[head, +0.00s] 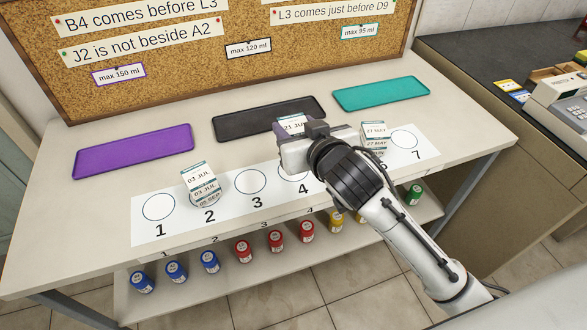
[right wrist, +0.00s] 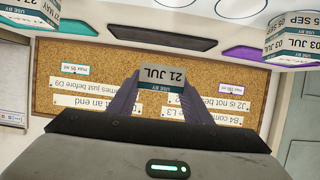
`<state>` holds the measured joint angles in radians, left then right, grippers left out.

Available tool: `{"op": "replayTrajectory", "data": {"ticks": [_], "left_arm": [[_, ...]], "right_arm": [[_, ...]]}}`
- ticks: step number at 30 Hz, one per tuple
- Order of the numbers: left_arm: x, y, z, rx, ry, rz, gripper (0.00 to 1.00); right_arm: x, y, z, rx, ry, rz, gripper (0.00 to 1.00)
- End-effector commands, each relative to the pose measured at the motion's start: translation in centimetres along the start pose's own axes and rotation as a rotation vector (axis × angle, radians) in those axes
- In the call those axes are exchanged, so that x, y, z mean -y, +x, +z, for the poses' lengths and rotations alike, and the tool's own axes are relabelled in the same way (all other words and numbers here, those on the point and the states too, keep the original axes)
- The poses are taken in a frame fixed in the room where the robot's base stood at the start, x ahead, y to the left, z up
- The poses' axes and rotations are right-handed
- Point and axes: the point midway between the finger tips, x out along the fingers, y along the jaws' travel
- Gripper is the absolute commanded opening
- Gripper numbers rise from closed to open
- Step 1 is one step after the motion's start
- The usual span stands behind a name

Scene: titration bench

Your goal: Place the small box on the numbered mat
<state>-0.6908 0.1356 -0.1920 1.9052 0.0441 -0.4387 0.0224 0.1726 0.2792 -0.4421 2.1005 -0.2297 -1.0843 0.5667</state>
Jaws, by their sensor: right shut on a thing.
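My right gripper (head: 297,132) is shut on a small white box labelled 21 JUL (head: 291,122). In the right wrist view the box (right wrist: 162,76) sits between the two purple-grey fingers. In the head view the gripper and box are over the far side of the white numbered mat (head: 232,207), behind circle 4, in front of the black tray. Circles 1, 3 and 7 are bare. Circle 4 is partly hidden and circle 5 is hidden by my arm. My left gripper is not in view.
Stacked boxes stand on circle 2 (head: 201,180) and near circle 6 (head: 375,133). Purple (head: 133,151), black (head: 240,125) and teal (head: 381,94) trays lie behind the mat, before a cork board (head: 190,55). Coloured jars (head: 209,262) stand on a lower shelf.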

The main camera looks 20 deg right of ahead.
Motion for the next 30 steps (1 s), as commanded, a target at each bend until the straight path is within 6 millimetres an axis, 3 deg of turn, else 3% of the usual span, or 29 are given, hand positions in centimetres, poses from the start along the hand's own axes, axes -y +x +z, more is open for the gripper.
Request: {"op": "replayTrajectory", "data": {"ticks": [9,14,22,30], "left_arm": [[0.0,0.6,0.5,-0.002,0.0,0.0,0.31],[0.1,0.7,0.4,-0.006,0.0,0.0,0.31],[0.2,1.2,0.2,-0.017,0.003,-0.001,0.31],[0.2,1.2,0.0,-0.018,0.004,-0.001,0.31]], "right_arm": [[0.2,2.3,5.7,0.002,-0.01,-0.002,0.23],[0.2,2.8,6.7,0.0,-0.007,-0.002,0.23],[0.2,4.1,9.8,0.002,-0.008,-0.002,0.23],[0.2,4.1,9.9,0.0,-0.006,-0.003,0.23]]}}
